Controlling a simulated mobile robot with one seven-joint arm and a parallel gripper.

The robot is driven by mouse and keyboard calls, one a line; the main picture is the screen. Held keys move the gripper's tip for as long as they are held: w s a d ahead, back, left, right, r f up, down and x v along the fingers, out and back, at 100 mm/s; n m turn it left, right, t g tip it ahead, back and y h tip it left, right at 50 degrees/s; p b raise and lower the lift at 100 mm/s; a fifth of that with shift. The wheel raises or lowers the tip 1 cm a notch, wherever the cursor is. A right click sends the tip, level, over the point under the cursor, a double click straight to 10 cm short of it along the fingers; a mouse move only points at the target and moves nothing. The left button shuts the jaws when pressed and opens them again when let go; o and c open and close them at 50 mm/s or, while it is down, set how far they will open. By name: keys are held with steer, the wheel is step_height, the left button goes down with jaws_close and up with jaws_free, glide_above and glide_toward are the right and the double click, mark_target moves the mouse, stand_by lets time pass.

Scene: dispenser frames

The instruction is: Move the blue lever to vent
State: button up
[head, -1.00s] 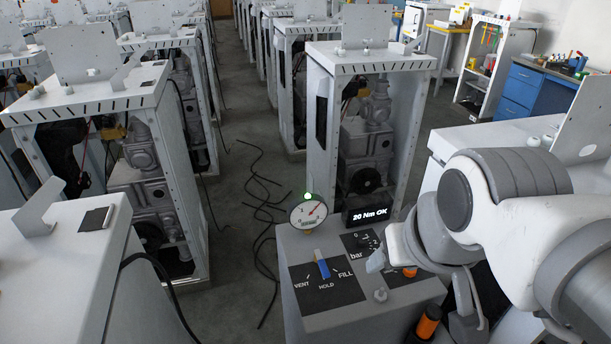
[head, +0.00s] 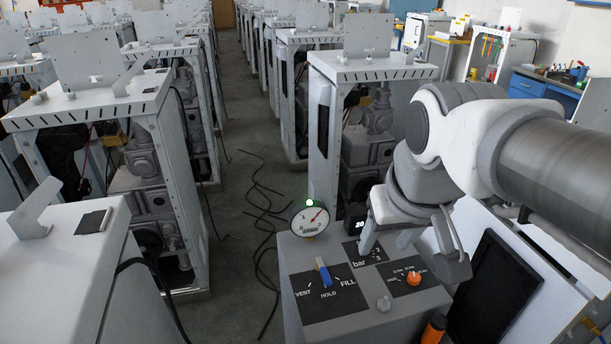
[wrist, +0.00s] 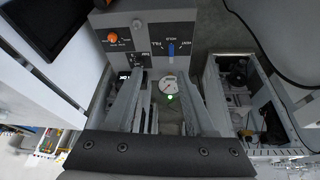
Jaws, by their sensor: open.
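The blue lever (head: 323,272) is on a black plate on top of the grey dispenser box, with VENT to its left, HOLD below and FILL to its right. It lines up roughly with HOLD. The wrist view shows the lever (wrist: 171,50) upside down, with HOLD above it. My gripper (head: 387,240) is open and empty, right of the lever and apart from it, over the back of the box. In the wrist view the fingers (wrist: 166,105) are spread wide, and the lever lies beyond their tips.
A round gauge (head: 310,218) with a lit green lamp stands at the box's back left. A tall frame (head: 325,130) with machinery stands behind. Cables lie on the floor at left.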

steer(key=w+a+f+n+g+b, duration=0.15)
steer(key=w+f+b, duration=0.3)
steer(key=w, duration=0.55)
steer(key=g+b, duration=0.3)
glide_toward(326, 276)
step_height(326, 276, down, 8)
steer(key=b, duration=0.3)
jaws_close()
steer(key=shift+r, duration=0.1)
stand_by(0.7)
